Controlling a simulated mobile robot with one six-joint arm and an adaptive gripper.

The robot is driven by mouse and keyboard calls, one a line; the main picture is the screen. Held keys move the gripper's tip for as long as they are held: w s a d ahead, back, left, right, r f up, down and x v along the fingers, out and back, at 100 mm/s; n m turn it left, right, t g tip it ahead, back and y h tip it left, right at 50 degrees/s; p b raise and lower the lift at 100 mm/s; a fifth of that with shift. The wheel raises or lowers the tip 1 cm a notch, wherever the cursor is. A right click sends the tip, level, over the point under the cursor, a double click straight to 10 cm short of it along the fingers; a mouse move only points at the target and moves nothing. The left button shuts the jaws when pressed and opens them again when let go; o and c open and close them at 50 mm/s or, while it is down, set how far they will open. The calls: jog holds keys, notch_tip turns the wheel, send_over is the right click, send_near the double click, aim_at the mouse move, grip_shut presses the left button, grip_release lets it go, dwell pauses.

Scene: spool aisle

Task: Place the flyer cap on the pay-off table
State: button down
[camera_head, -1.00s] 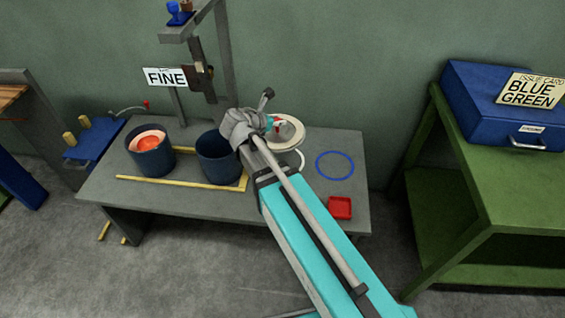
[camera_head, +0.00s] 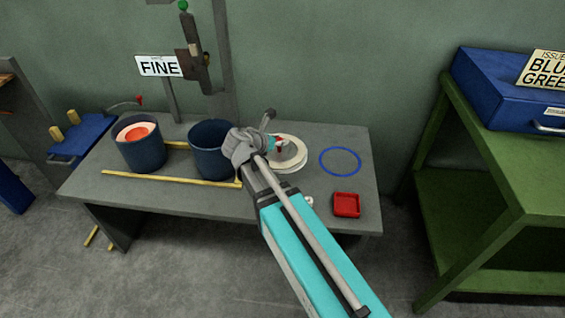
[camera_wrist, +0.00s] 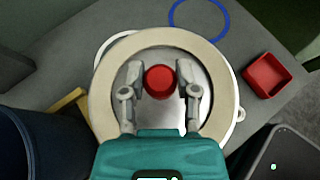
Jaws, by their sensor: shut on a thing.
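The flyer cap, taken to be the cream-rimmed disc (camera_head: 297,163) with a grey centre and a red knob (camera_wrist: 159,82), is at my gripper (camera_head: 276,146). In the wrist view the cap (camera_wrist: 230,95) fills the middle, and the two fingers of my gripper (camera_wrist: 160,78) stand on either side of the knob, shut on it. The cap is over the right half of the grey pay-off table (camera_head: 240,205) and mostly covers a white ring (camera_wrist: 103,47) marked there. I cannot tell whether its underside touches the table.
Two dark blue pots (camera_head: 141,153) (camera_head: 211,160) stand left of the cap, near yellow strips (camera_head: 170,179). A blue ring (camera_head: 340,149) and a red tray (camera_head: 346,205) lie to the right. A FINE sign (camera_head: 159,66) stands behind. A green bench (camera_head: 520,185) is at the right.

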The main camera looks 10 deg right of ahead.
aim_at(283, 136)
jog(key=shift+f, duration=0.2)
dwell(0.3)
jog(key=shift+w+d+f+b, duration=0.65)
jog(key=shift+w+f+b, duration=0.85)
jog(key=shift+w, duration=0.6)
jog(key=shift+w+d+f+b, duration=0.65)
jog(key=shift+w+f+b, duration=0.85)
jog(key=shift+w, duration=0.65)
jog(key=shift+w+d+f+b, duration=0.65)
jog(key=shift+w+f+b, duration=0.85)
jog(key=shift+w, duration=0.6)
jog(key=shift+w+d+f+b, duration=0.1)
jog(key=shift+w+f+b, duration=0.35)
jog(key=shift+f+b, duration=0.25)
jog(key=shift+s+f+b, duration=0.1)
jog(key=shift+f+b, duration=1.2)
jog(key=shift+b, duration=0.05)
jog(key=shift+f, duration=0.15)
